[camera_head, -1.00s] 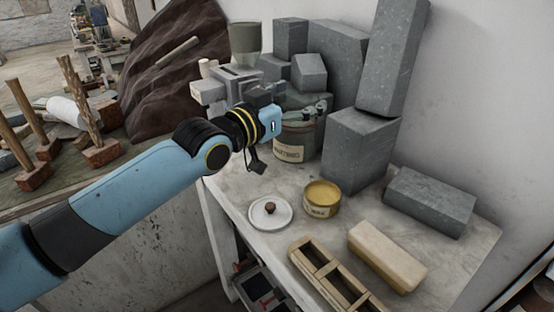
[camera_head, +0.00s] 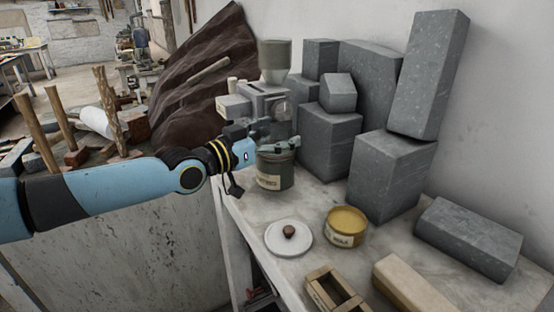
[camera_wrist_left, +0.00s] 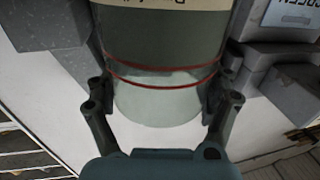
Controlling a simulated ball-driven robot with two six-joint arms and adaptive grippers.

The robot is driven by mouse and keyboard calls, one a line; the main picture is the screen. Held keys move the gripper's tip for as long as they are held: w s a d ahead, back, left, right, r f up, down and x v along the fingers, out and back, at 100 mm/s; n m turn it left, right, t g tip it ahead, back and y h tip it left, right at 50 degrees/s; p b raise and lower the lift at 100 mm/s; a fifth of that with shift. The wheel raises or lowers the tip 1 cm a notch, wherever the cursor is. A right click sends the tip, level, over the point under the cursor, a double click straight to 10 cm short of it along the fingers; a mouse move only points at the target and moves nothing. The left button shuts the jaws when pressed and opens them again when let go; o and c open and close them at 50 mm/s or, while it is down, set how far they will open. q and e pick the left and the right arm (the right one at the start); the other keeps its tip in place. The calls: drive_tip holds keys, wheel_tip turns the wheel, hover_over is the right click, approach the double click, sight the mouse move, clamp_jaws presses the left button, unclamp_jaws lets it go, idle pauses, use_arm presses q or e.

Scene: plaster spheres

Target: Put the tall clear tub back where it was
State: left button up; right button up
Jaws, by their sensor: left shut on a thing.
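The tall clear tub (camera_head: 272,172) is see-through, with dark grey-green contents and a pale label. In the left wrist view the tub (camera_wrist_left: 165,50) fills the upper middle, with two red bands around it and a clear section at the near end. My left gripper (camera_head: 284,147) is shut on the tub near its top, one finger on each side in the left wrist view (camera_wrist_left: 162,100). The tub is upright at the worktop's left edge. I cannot tell whether its base touches the worktop. My right gripper is in neither view.
A grey machine with a hopper (camera_head: 275,60) stands behind the tub. Grey stone blocks (camera_head: 330,140) stand to its right. A white lid (camera_head: 288,238) with a brown knob and a yellow wax tin (camera_head: 346,227) are in front. A wooden mould (camera_head: 335,290) is nearer.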

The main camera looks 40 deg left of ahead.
use_arm(q)
wheel_tip(320, 180, down, 4)
drive_tip(key=b, duration=0.3)
drive_tip(key=shift+f, duration=0.1)
drive_tip(key=shift+r, duration=0.2)
drive_tip(key=o, duration=1.6)
drive_tip(key=shift+f, duration=0.1)
